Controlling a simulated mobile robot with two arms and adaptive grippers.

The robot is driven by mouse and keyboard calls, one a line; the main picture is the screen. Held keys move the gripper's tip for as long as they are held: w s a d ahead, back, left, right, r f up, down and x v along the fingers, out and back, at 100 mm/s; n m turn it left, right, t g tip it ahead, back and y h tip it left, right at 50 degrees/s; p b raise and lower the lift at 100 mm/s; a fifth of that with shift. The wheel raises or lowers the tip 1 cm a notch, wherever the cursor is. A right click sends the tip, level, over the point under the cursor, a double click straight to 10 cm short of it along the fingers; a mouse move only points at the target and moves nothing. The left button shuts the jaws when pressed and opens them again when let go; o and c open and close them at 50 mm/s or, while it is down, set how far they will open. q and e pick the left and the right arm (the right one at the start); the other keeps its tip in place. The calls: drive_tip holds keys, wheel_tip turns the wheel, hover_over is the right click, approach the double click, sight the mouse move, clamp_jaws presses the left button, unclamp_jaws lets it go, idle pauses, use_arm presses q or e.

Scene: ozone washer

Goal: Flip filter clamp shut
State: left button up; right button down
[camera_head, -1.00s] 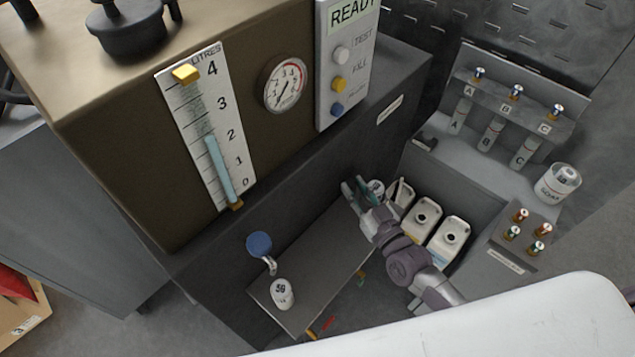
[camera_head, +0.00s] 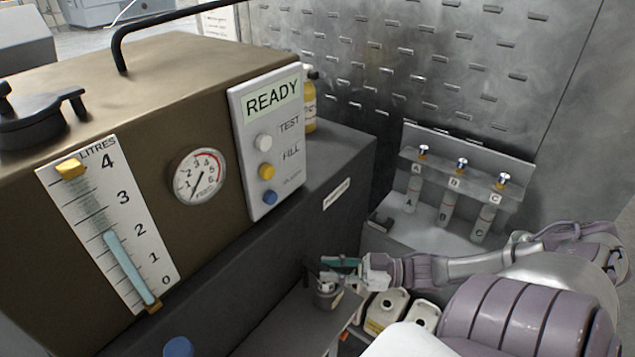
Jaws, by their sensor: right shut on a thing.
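My right gripper (camera_head: 341,267), with teal finger pads, is at the lower front face of the brown and grey washer (camera_head: 200,280). Its arm comes in from the right. It is shut on a small part at the top of a grey cup-shaped fitting (camera_head: 326,298) with a pale top. The fingers hide most of that part. I cannot make out the filter clamp for certain, nor how far it is turned. My left gripper is not in view.
A grey shelf (camera_head: 285,325) lies below the fitting. White jugs (camera_head: 386,309) stand just right of it, partly behind my arm. A rack with tubes A, B and C (camera_head: 480,170) stands at the back right. A blue knob (camera_head: 178,347) shows at the bottom edge.

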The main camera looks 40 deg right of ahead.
drive_tip(key=shift+w+d+f+n+g+y+b, duration=0.15)
drive_tip(key=shift+d+n+g+y+b, duration=0.2)
drive_tip(key=shift+n+g+y+b, duration=0.3)
drive_tip(key=shift+s+d+f+n+g+y+b, duration=0.1)
drive_tip(key=shift+d+n+g+y+b, duration=0.25)
drive_tip(key=shift+n+g+y+b, duration=0.25)
drive_tip(key=shift+w+d+r+g+y+b, duration=0.15)
drive_tip(key=shift+g+y+b, duration=0.15)
drive_tip(key=shift+b, duration=0.2)
drive_tip(key=c, duration=0.9)
unclamp_jaws()
drive_tip(key=shift+c, duration=0.2)
drive_tip(key=v, duration=1.2)
drive_tip(key=shift+r, duration=0.15)
drive_tip(key=shift+d+r, duration=0.1)
